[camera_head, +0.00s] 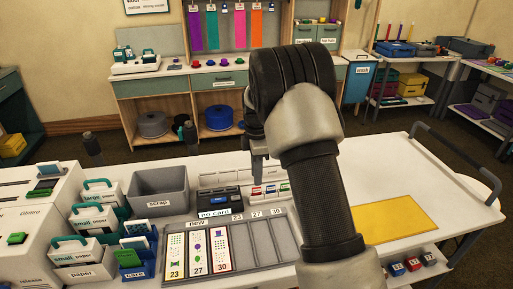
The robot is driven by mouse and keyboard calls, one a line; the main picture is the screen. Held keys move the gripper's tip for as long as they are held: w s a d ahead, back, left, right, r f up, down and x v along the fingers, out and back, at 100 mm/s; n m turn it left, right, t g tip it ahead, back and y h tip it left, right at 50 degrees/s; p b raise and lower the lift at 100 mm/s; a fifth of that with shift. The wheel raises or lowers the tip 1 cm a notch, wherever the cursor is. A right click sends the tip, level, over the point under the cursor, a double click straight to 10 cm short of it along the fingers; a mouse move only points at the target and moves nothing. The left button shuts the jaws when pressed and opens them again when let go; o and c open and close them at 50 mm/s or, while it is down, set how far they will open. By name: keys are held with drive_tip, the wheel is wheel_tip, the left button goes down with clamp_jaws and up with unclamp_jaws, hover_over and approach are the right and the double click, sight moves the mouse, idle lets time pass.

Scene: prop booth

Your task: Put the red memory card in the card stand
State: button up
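A small pale holder (268,194) with several little coloured pieces, red among them, stands on the white table just below my gripper (259,174). It may be the card stand, but it is too small to tell, and I cannot single out the red memory card for sure. A dark device (219,199) labelled "no card" sits just left of it. My gripper points down above the back of the pale holder. My own arm hides part of the gripper, so its opening and anything between its fingers cannot be made out.
A grey slotted tray (240,244) with three printed cards lies in front. A grey scrap bin (160,192) and paper boxes (97,220) stand left. White table around the mat is clear.

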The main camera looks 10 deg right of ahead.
wheel_tip(320, 180, up, 12)
drive_tip(key=shift+r, duration=0.25)
idle(0.6)
drive_tip(key=s+r+m+t+p, duration=0.3)
drive_tip(key=s+r+m, duration=0.5)
drive_tip(key=s+r, duration=0.6)
drive_tip(key=s+m+t+p, duration=0.2)
drive_tip(key=s+m, duration=0.8)
drive_tip(key=s, duration=0.9)
drive_tip(key=shift+r+t, duration=0.3)
